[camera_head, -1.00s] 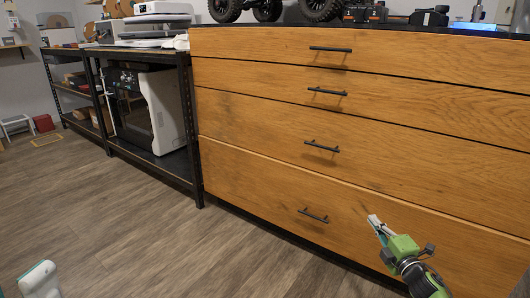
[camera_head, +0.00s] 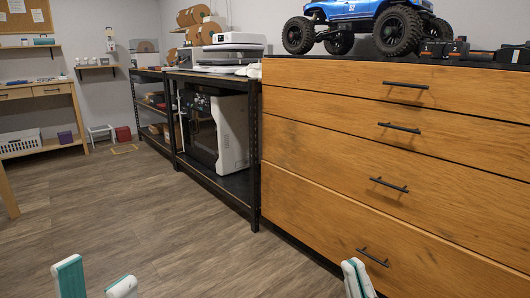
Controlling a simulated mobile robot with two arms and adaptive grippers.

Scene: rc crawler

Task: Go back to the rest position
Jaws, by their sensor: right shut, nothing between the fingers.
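My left gripper (camera_head: 97,281) shows at the bottom left of the head view. Its two white and teal fingertips stand apart with bare floor between them, and it is empty. My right gripper (camera_head: 357,279) shows at the bottom, right of the middle. Its fingertips are together with nothing between them. In the picture it overlaps the lower left of the wooden drawer cabinet (camera_head: 330,165), just left of the lowest handle (camera_head: 372,257). I cannot tell how far it is from the drawer front. The rest of both arms is out of frame.
All drawers look shut. A blue RC crawler (camera_head: 350,10) stands on the cabinet. Left of the cabinet is a black shelf (camera_head: 215,180) with a white and black machine (camera_head: 232,130). A wooden table (camera_head: 40,92) stands at the far left. The wood floor (camera_head: 130,215) is clear.

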